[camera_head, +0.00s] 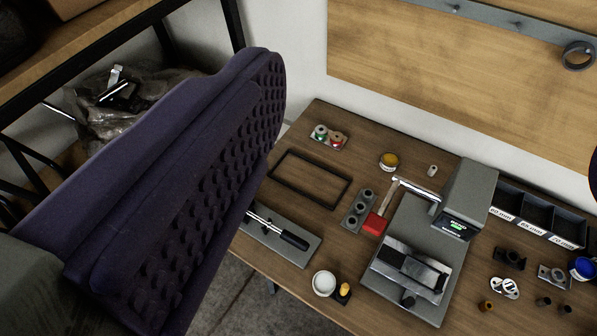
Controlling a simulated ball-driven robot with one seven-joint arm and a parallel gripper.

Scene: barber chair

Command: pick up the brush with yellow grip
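A small thing with a yellow top and a black lower part (343,292) is at the front edge of the wooden bench, right beside a round white-rimmed bowl. It may be the brush with yellow grip; its bristles cannot be made out. My gripper (428,112) appears open: one large purple studded finger fills the left of the view, and a dark sliver at the right edge seems to be the other finger. Nothing is seen held between them. The yellow-topped thing is well beyond the fingers.
The wooden bench (290,262) holds a grey machine with a lit display (467,185), a red block (374,224), a black-handled tool on a grey plate (265,236), a black frame (310,179) and a divided tray (538,212). A dark shelf rack stands left.

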